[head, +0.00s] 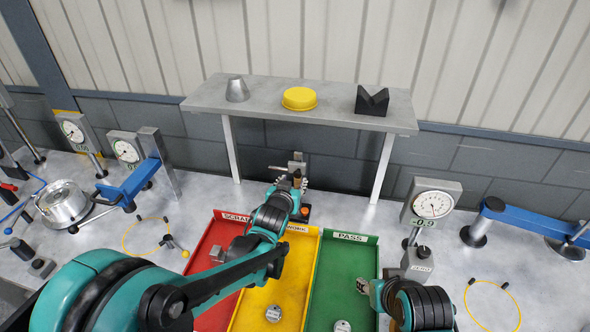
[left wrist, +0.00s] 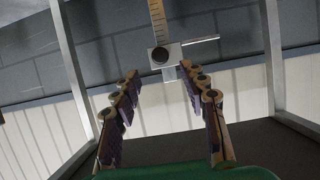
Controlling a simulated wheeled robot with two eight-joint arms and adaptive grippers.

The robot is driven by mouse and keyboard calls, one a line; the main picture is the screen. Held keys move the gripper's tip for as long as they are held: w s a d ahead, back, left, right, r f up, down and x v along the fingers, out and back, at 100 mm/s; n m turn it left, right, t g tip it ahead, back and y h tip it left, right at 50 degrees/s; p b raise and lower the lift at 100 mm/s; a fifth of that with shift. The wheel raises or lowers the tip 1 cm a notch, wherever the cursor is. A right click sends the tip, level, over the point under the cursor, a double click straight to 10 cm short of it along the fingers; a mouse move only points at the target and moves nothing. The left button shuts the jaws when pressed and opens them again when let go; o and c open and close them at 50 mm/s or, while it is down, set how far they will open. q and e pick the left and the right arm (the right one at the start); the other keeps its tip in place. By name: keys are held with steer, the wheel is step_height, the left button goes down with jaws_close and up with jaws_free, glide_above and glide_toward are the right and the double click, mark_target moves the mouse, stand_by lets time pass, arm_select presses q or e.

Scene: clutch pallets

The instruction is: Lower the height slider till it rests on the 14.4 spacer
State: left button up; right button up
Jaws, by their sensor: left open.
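The height gauge stands under the shelf at the back, its metal slider (head: 297,166) just beyond my left gripper (head: 291,184). In the left wrist view, the slider (left wrist: 165,53) is a metal block with a dark round knob and a side arm, on an upright scale (left wrist: 157,18). My left gripper (left wrist: 166,78) is open there, its two fingers spread below and to either side of the slider, with nothing between them. I cannot make out contact. I cannot pick out the 14.4 spacer; my arm covers part of the gauge's foot.
Red (head: 205,240), yellow (head: 300,262) and green (head: 335,270) trays lie in front. A dial gauge (head: 431,204) stands right.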

mark_target(297, 175)
arm_select(q)
steer(key=x, duration=0.6)
steer(key=shift+w+f+b, duration=0.25)
steer(key=shift+w+b, duration=0.1)
jaws_close()
steer(key=shift+f, duration=0.1)
